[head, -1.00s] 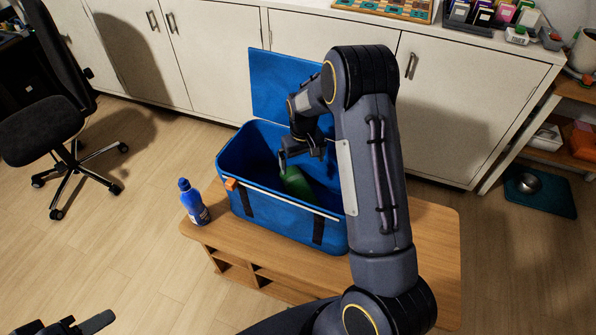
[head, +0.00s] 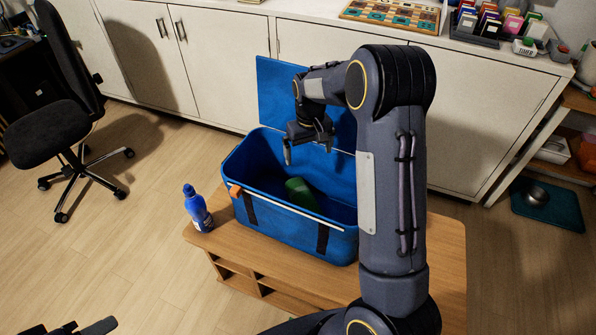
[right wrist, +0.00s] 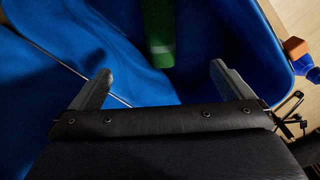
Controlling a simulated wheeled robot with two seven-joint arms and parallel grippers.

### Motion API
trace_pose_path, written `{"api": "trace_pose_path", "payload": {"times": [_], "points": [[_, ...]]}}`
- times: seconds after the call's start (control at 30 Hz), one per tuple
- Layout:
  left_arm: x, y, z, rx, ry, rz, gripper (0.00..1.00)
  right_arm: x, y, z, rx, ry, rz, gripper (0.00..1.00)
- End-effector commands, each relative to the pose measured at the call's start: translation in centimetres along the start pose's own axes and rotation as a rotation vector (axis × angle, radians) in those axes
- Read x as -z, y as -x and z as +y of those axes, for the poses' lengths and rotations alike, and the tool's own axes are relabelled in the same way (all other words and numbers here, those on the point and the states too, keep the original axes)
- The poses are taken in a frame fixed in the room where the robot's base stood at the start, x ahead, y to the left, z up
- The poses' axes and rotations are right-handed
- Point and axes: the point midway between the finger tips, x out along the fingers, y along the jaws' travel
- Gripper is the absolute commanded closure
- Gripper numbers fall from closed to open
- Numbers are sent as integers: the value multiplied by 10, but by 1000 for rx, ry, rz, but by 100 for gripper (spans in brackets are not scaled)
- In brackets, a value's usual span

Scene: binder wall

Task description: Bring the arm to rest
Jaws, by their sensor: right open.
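My right gripper (head: 307,157) is open and empty, with its fingers pointing down above the open blue cooler box (head: 284,226). In the right wrist view its two fingers (right wrist: 160,82) stand wide apart with nothing between them. A green object (head: 300,192) lies inside the box, below and apart from the fingers; it also shows in the right wrist view (right wrist: 158,30). My right arm reaches in from the bottom right and hides the right part of the box. A dark part of my left gripper (head: 75,328) shows at the bottom left edge; its jaws are not clear.
The box stands on a low wooden table (head: 445,262), its raised lid (head: 275,95) at the back. A blue bottle (head: 197,210) stands upright on the table's left corner. White cabinets (head: 225,70) run behind. An office chair (head: 60,130) is at left, with free floor between.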

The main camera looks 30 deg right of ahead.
Motion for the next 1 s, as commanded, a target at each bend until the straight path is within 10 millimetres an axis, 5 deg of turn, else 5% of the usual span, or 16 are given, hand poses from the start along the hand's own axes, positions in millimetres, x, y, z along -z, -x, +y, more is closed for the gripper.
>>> {"api": "trace_pose_path", "payload": {"times": [0.27, 0.43, 0.7, 1.0], "points": [[0, 0, 0, 0, 0, 0, 55, -3, 4, 0, 9, -5, 6, 0], [0, 0, 0, 0, 0, 0, 55, -30, 40, -3, 84, -37, 55, 0], [0, 0, 0, 0, 0, 0, 55, -122, 115, -28, 262, -74, 193, 0], [0, 0, 0, 0, 0, 0, 55, -234, 146, -64, 371, -65, 354, 0]]}}
